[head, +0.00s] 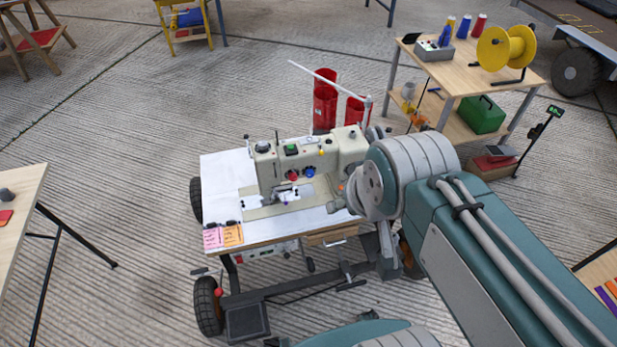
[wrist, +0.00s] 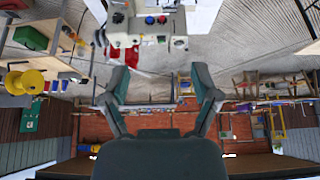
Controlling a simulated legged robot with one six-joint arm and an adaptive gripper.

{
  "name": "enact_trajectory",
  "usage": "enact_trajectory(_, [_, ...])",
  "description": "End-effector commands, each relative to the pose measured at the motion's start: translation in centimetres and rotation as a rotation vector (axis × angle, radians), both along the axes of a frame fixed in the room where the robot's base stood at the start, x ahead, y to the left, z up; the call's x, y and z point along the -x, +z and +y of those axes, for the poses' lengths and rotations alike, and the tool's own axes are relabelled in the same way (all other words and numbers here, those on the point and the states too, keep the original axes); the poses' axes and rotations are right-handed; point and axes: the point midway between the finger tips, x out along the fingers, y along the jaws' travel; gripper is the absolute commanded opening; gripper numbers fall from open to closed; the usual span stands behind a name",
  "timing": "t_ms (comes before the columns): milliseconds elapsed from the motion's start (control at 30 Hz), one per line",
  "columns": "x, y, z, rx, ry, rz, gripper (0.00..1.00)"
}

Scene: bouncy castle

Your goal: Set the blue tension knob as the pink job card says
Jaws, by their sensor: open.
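The cream sewing machine (head: 312,158) stands on a white-topped wheeled table (head: 225,180). On its front are the blue tension knob (head: 309,171) and a red knob (head: 293,175) to its left. The wrist view, which is upside down, shows the blue knob (wrist: 150,20) near the top, with the red knob (wrist: 162,19) to its right. My gripper (wrist: 160,80) is open and empty, apart from the machine. In the head view my arm hides it.
Red cylindrical containers (head: 325,100) stand behind the machine. A wooden cart (head: 455,72) with a yellow reel (head: 506,47) is at the back right. A table edge (head: 20,200) is at left. The concrete floor between is open.

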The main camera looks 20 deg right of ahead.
Motion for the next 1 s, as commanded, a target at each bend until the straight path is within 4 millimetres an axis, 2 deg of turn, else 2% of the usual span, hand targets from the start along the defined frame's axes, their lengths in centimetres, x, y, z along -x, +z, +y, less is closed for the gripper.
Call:
enact_trajectory(467, [-0.4, 0.0, 0.0, 0.0, -0.002, -0.004, 0.79])
enact_trajectory(567, [-2.1, 0.2, -0.2, 0.001, -0.009, -0.022, 0.79])
enact_trajectory(767, [-7.8, 0.2, -0.6, 0.002, -0.03, -0.093, 0.79])
enact_trajectory(1000, [-14.7, -0.6, -1.3, 0.003, -0.052, -0.182, 0.79])
